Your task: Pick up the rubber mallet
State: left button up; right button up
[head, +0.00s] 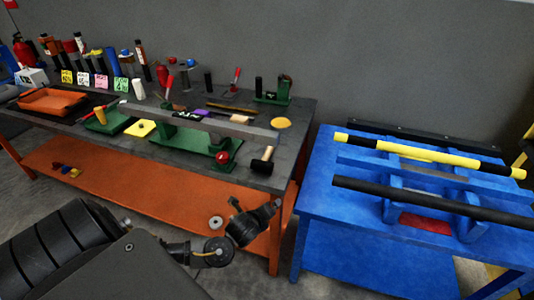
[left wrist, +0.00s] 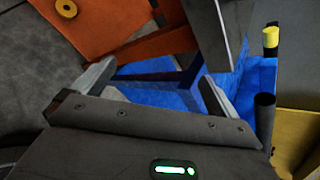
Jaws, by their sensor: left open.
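The rubber mallet (head: 262,162), with a black head and a pale handle, lies near the front right corner of the grey workbench top (head: 305,118) in the head view. I cannot make it out in the left wrist view. My left gripper (head: 256,207) is in front of the bench and appears lower than the mallet, apart from it. In the left wrist view its two fingers (left wrist: 157,82) are spread with nothing between them. My right gripper is in neither view.
A green stand with a red knob (head: 222,157) is left of the mallet. A yellow disc (head: 281,122) lies behind it. A blue table (head: 325,190) with bars stands right, across a narrow gap.

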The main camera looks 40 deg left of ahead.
aim_at(261, 165)
pick_arm(q)
jog(key=w+a+r+m+t+y, duration=0.25)
jog(key=a+r+m, duration=0.45)
jog(key=r, duration=0.4)
jog(key=shift+m+h, duration=0.45)
jog(key=shift+m, duration=0.45)
jog(key=shift+w+d+r+p+x, duration=0.1)
jog(key=shift+r+p+x, duration=0.05)
jog(key=shift+x, duration=0.85)
jog(key=shift+w+d+r+p+x, duration=0.1)
jog(key=shift+r+p+x, duration=0.05)
jog(key=shift+x, duration=0.85)
jog(key=shift+w+d+r+p+x, duration=0.1)
jog(key=shift+p+x, duration=0.05)
jog(key=shift+x, duration=0.85)
jog(key=shift+a, duration=0.1)
jog(key=p+x, duration=0.1)
jog(key=x, duration=0.3)
jog(key=shift+w+a+p, duration=0.1)
jog(key=shift+w+p, duration=0.1)
jog(key=shift+p, duration=0.1)
jog(key=shift+w+a+f, duration=0.1)
jog(key=shift+w+f, duration=0.1)
jog(key=shift+w, duration=0.05)
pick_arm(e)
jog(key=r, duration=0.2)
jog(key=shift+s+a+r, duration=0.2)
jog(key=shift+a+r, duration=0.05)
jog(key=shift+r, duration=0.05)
